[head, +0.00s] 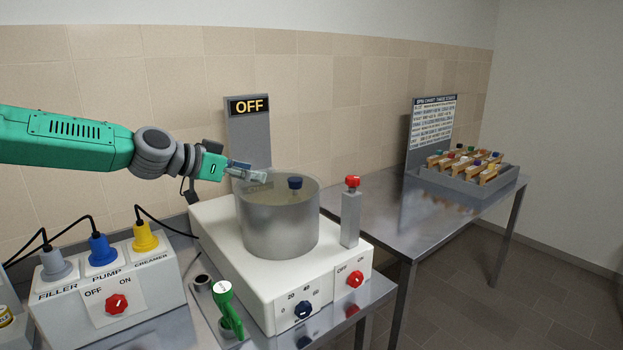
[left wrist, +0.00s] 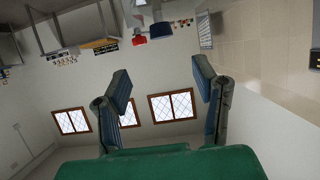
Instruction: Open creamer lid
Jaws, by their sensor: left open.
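The creamer is a round grey metal drum (head: 278,228) on a white base (head: 255,275) with a dial and a red switch. Its top looks covered by a see-through lid (head: 268,190) with a dark blue knob (head: 295,183). My left gripper (head: 248,172) is open and empty at the drum's back left rim; I cannot tell whether it touches the lid. In the left wrist view, its two fingers (left wrist: 163,88) stand apart with nothing between them. The blue knob (left wrist: 160,30) shows beyond them. My right gripper is not in view.
An "OFF" sign (head: 248,106) stands behind the drum. A grey post with a red knob (head: 352,183) stands right of it. A plug box (head: 110,295) and a green handled item (head: 227,308) are at left and front. A rack (head: 470,180) sits on the right table.

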